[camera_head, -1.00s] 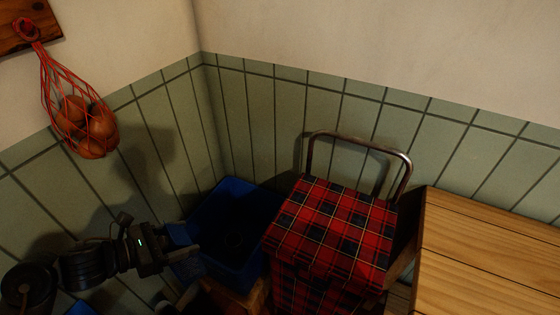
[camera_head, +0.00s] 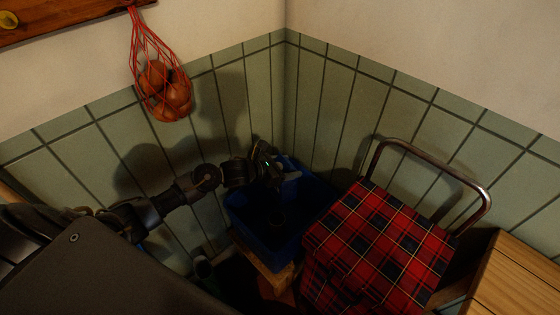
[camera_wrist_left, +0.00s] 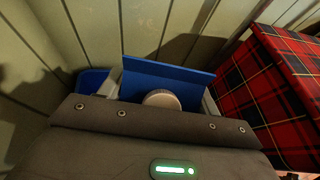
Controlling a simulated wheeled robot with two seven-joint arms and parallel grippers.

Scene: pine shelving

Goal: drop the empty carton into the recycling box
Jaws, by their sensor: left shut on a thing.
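My left gripper (camera_head: 287,175) is over the back part of the blue recycling box (camera_head: 262,244) in the head view. In the left wrist view the gripper (camera_wrist_left: 163,92) is shut on the blue carton (camera_wrist_left: 180,80), which shows as a flat blue panel between the fingers. A pale round shape sits in front of the panel. In the head view the carton is too dark against the box to make out clearly. A blue corner of the box (camera_wrist_left: 92,80) shows left of the gripper in the wrist view. My right gripper is not in view.
A red tartan trolley bag (camera_head: 380,245) with a metal handle (camera_head: 430,160) stands right of the box. The box rests on a wooden support (camera_head: 268,272). A red net of onions (camera_head: 163,92) hangs on the tiled wall. A wooden surface (camera_head: 520,275) lies at right.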

